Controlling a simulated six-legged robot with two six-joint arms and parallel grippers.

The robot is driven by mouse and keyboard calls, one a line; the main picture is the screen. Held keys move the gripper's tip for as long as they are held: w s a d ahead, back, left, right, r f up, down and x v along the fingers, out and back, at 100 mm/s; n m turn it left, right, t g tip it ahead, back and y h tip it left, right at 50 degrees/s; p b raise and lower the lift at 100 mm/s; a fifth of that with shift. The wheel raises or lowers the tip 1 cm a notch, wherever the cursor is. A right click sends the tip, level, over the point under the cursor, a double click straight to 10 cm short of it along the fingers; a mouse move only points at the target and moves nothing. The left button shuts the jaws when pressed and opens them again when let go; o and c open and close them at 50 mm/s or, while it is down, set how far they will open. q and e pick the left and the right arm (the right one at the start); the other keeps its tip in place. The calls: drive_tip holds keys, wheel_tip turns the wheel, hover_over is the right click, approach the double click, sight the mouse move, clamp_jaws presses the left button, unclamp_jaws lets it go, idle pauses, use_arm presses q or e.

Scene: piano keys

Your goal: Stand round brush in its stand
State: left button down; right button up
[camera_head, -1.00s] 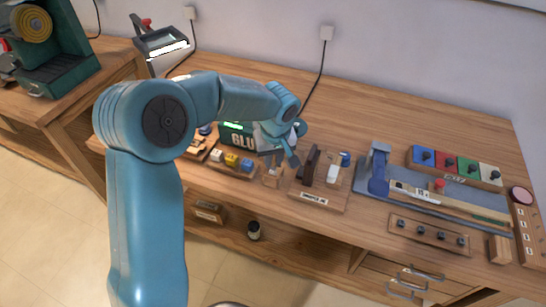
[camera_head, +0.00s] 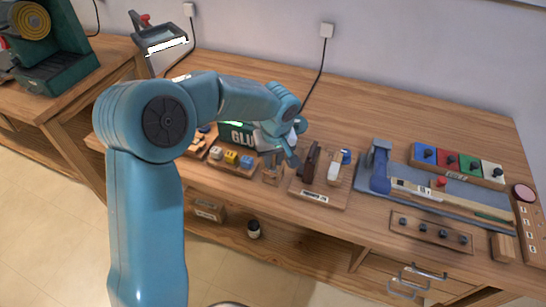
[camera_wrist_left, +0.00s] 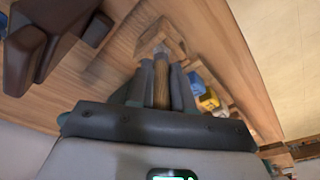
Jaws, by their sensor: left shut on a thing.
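My left gripper (camera_head: 282,160) is over the front of the workbench, and its fingers point down. In the left wrist view the gripper (camera_wrist_left: 160,88) is shut on the round brush (camera_wrist_left: 162,86), whose brown wooden handle shows between the fingers. The small light wooden stand (camera_wrist_left: 174,42) lies just beyond the fingertips, in line with the brush. The stand also shows in the head view (camera_head: 272,176), right below the gripper. The brush's far end is blurred at the stand; I cannot tell whether it is inside. My right gripper is not in view.
A dark brown holder (camera_head: 309,163) on a wooden board stands close right of the gripper. A rack with white, yellow and blue blocks (camera_head: 231,158) is close left. A green GLUE box (camera_head: 236,135) is behind. A blue-grey tool mat (camera_head: 460,205) lies farther right.

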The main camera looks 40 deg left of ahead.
use_arm(q)
drive_tip(key=shift+f, duration=0.15)
drive_tip(key=c, duration=1.1)
unclamp_jaws()
drive_tip(key=shift+o, duration=0.8)
drive_tip(key=shift+s, duration=0.1)
drive_tip(key=shift+w+d, duration=0.15)
drive_tip(key=shift+w, duration=0.05)
drive_tip(key=shift+s, duration=0.1)
